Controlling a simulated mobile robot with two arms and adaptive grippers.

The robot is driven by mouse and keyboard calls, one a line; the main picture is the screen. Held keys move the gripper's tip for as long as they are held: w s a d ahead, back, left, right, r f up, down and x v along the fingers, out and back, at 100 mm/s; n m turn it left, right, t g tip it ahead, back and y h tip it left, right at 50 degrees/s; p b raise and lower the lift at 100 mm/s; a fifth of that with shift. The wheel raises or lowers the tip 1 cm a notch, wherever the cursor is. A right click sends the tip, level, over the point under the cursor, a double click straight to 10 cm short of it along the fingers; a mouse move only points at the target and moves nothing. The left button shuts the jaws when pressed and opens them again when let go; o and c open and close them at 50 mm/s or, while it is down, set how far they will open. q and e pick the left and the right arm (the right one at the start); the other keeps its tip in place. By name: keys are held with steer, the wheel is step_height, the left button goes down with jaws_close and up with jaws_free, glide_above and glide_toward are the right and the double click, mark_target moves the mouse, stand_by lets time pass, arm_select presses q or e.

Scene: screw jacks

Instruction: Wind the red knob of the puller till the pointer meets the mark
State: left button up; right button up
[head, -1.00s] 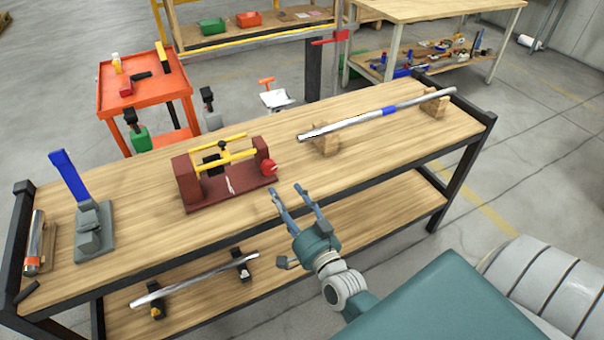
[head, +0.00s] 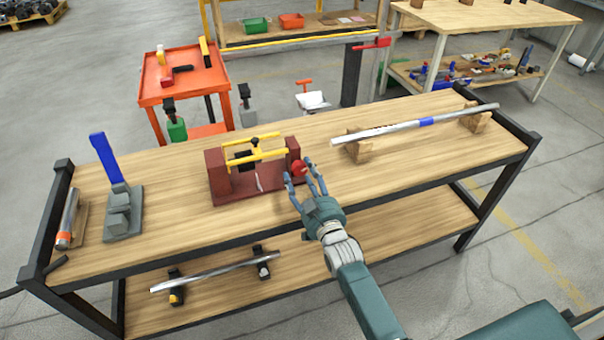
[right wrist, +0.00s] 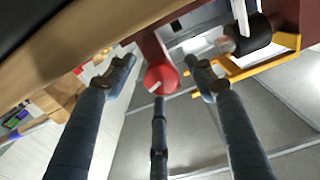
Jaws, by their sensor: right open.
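The puller (head: 250,182) is a dark red frame with two end blocks and yellow rods, standing on the workbench. Its red knob (head: 299,168) is on the right end block; it also shows in the right wrist view (right wrist: 161,78) with a pale line on its face. A white pointer or mark (head: 259,183) lies low at the front of the frame, too small to tell which. My right gripper (head: 305,175) is open, its fingers spread around the knob's near side. In the right wrist view the knob lies between the fingertips, with no clear contact. My left gripper is not in view.
A silver bar with a blue band (head: 426,121) rests on wooden blocks to the right. A grey stand with a blue lever (head: 105,155) and a cylinder (head: 68,218) are at the left. Bare benchtop (head: 400,165) lies right of my gripper.

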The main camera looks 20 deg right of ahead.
steer(key=shift+w, duration=0.5)
steer(key=shift+c, duration=0.2)
steer(key=c, duration=1.1)
steer(key=shift+s+f+m, duration=0.1)
steer(key=shift+m, duration=0.6)
steer(key=o, duration=1.1)
steer(key=shift+o, duration=0.2)
steer(key=s, duration=1.2)
steer(key=shift+d, duration=0.15)
